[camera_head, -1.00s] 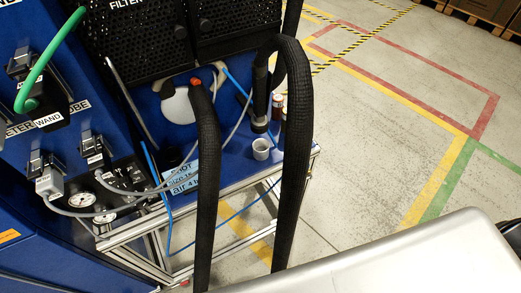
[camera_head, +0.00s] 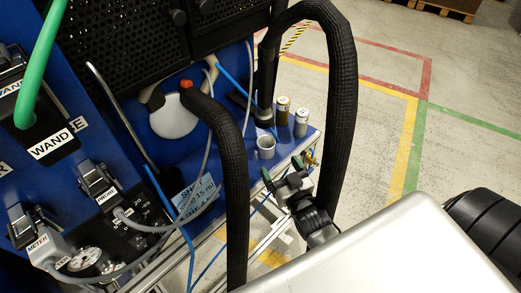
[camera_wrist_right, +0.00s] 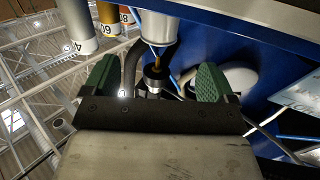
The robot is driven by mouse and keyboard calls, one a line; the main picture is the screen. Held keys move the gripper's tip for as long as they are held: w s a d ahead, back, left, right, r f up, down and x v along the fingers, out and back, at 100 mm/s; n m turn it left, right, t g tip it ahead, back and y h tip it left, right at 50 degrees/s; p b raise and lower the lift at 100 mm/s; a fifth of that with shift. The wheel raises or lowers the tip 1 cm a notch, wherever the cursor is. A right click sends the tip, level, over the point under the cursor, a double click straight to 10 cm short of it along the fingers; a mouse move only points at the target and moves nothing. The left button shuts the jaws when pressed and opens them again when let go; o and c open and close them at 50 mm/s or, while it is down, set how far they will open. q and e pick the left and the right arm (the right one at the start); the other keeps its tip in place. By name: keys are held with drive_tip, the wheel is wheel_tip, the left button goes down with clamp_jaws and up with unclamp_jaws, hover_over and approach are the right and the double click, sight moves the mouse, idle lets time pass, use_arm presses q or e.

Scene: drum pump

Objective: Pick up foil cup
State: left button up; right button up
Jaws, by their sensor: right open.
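The foil cup (camera_head: 266,153) is a small pale grey cup standing upright on the blue shelf (camera_head: 228,158) in the head view. It also shows in the right wrist view (camera_wrist_right: 158,28), beyond the fingertips and between their lines. My right gripper (camera_head: 282,168) is open, with green finger pads, just in front of the cup at the shelf's edge. In the right wrist view the open gripper (camera_wrist_right: 156,82) has nothing held between its pads. The fingers look apart from the cup. My left gripper is not in view.
A gold-brown canister (camera_head: 282,110) and a pale canister (camera_head: 301,123) stand behind and right of the cup. Thick black hoses (camera_head: 236,200) hang left of the gripper and arch above it. A blue label (camera_head: 196,196) sits at the shelf front.

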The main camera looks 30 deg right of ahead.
sight(270, 149)
drive_tip(key=w, duration=0.4)
drive_tip(key=shift+w+d, duration=0.1)
drive_tip(key=shift+d, duration=0.15)
drive_tip(key=w+p, duration=0.1)
drive_tip(key=w, duration=0.5)
drive_tip(key=shift+s+r, duration=0.1)
drive_tip(key=shift+s, duration=0.05)
drive_tip(key=c, duration=1)
